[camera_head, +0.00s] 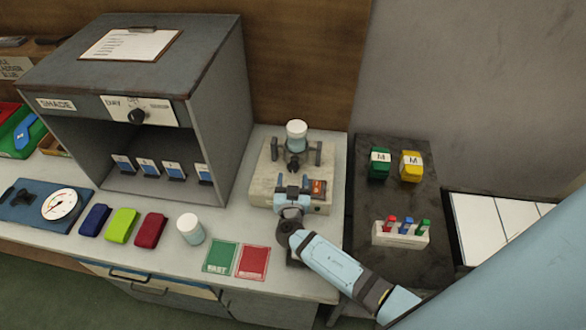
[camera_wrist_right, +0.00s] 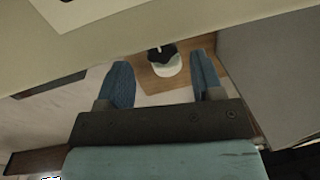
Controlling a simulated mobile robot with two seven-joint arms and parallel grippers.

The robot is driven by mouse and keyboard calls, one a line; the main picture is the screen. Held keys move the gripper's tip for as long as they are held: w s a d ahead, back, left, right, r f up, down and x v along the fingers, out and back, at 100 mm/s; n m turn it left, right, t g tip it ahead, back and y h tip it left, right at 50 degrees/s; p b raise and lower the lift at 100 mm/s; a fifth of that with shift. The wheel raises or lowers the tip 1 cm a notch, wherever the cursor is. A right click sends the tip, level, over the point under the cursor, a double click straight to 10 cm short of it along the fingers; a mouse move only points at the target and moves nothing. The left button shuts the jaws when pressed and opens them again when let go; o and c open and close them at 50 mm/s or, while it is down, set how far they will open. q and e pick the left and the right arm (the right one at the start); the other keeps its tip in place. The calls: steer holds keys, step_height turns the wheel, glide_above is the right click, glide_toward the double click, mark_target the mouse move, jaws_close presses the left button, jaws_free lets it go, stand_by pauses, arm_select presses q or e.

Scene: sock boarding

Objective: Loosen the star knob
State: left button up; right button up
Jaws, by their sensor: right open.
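A beige test machine (camera_head: 262,185) stands on the white bench. A white cylinder (camera_head: 296,134) sits upright at its back, with dark clamp parts (camera_head: 292,160) in front of it and dark posts at either side. I cannot make out which dark part is the star knob. My right gripper (camera_head: 291,188) is over the front of the machine, next to its orange-lit panel (camera_head: 318,188). In the right wrist view its two blue fingers (camera_wrist_right: 160,62) are apart with nothing between them. A black and white part (camera_wrist_right: 164,59) shows beyond the fingertips. My left gripper is out of view.
A grey light booth (camera_head: 222,110) stands left of the machine. A white jar (camera_head: 190,229), green card (camera_head: 220,257) and red card (camera_head: 253,262) lie in front. On the dark surface at right are green (camera_head: 379,166) and yellow (camera_head: 411,167) blocks and a holder (camera_head: 400,236).

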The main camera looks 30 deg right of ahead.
mark_target(293, 170)
steer(key=shift+p+x, duration=0.35)
steer(key=shift+x, duration=1.15)
steer(key=c, duration=0.9)
steer(key=shift+c, duration=0.2)
steer(key=shift+f, duration=0.1)
